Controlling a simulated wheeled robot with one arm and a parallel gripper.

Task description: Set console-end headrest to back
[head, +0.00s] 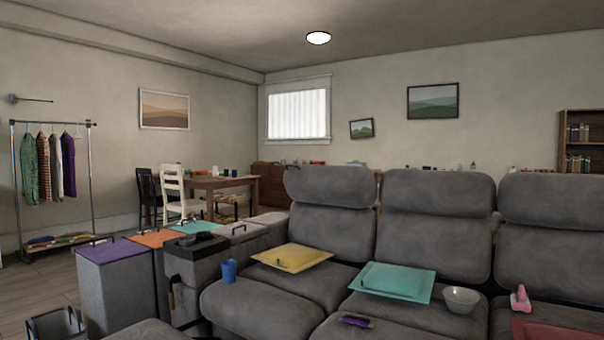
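A grey reclining sofa fills the lower right of the head view. The console (197,270) stands at its left end, with a dark top. The headrest nearest the console (330,187) sits atop the leftmost seat back (333,240). It looks tipped differently from the middle headrest (437,193) and the right headrest (553,200), and its lower edge stands out from the seat back. Its hinge and rear side are hidden. My gripper is not in view.
On the seats lie a yellow panel (292,257), a teal panel (392,282), a glass bowl (461,299) and a pink object (520,298). A blue cup (229,271) stands near the console. Lidded boxes (112,285) line the left. Floor (35,290) shows farther left.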

